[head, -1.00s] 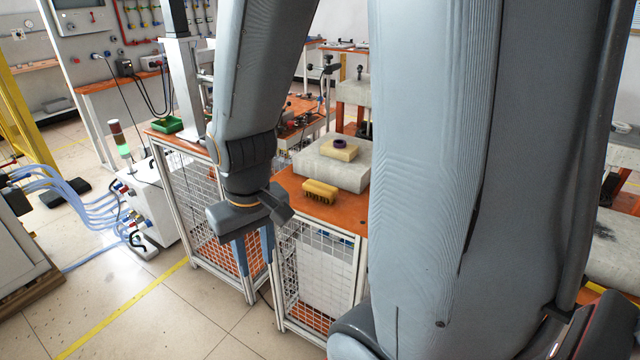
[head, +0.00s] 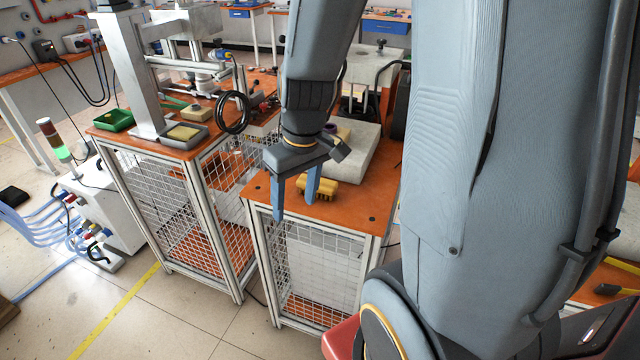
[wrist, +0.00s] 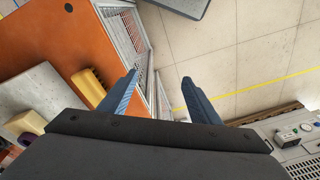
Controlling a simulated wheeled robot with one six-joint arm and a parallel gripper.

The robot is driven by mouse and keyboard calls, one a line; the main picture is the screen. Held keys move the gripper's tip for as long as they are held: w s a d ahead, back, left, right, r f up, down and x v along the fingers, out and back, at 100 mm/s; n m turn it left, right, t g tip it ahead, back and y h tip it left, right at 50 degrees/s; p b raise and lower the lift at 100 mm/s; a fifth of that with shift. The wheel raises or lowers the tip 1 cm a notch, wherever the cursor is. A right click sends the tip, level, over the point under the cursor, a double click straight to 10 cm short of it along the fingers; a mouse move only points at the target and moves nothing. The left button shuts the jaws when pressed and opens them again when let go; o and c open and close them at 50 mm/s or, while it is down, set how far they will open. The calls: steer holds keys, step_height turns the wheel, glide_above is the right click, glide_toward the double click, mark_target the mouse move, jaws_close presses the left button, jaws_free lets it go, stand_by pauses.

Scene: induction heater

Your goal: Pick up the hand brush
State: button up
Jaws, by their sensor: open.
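The hand brush (head: 322,189) is a yellow block with dark bristles. It lies on the orange top of the near cart (head: 350,212), in front of a grey block. My gripper (head: 294,208) is open and empty, pointing down in front of the brush in the head view, partly covering it. In the wrist view, a yellow piece that looks like the brush (wrist: 91,86) lies left of my gripper (wrist: 158,80), outside the two blue fingers. Between the fingers I see the cart's mesh side and floor.
The grey block (head: 365,150) carries a yellow piece and a dark ring, partly hidden by my arm. A second cart (head: 150,143) at left holds a green tray (head: 113,120), a press and a coiled black cable (head: 233,112). Floor is free in front.

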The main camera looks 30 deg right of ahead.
mark_target(329, 183)
steer(key=w+d+n, duration=0.1)
steer(key=w+d, duration=0.2)
steer(key=d, duration=0.1)
steer(key=w+d+n+t+y, duration=0.1)
steer(key=w+d+n, duration=0.1)
steer(key=d, duration=0.3)
steer(key=w+d+f+n+t+p, duration=0.1)
steer(key=w+d+n, duration=0.1)
steer(key=d, duration=0.3)
steer(key=shift+w+y, duration=0.4)
steer(key=shift+w, duration=0.45)
steer(key=shift+w+d+f, duration=0.1)
steer(key=shift+f, duration=0.1)
steer(key=shift+w+a+p+x, duration=0.15)
steer(key=shift+p+x, duration=0.45)
steer(key=shift+x, duration=1.25)
steer(key=shift+w+a+p+x, duration=0.15)
steer(key=shift+p+x, duration=0.45)
steer(key=shift+x, duration=1.25)
steer(key=shift+f+b, duration=0.2)
steer(key=shift+b, duration=0.65)
steer(key=c, duration=1.2)
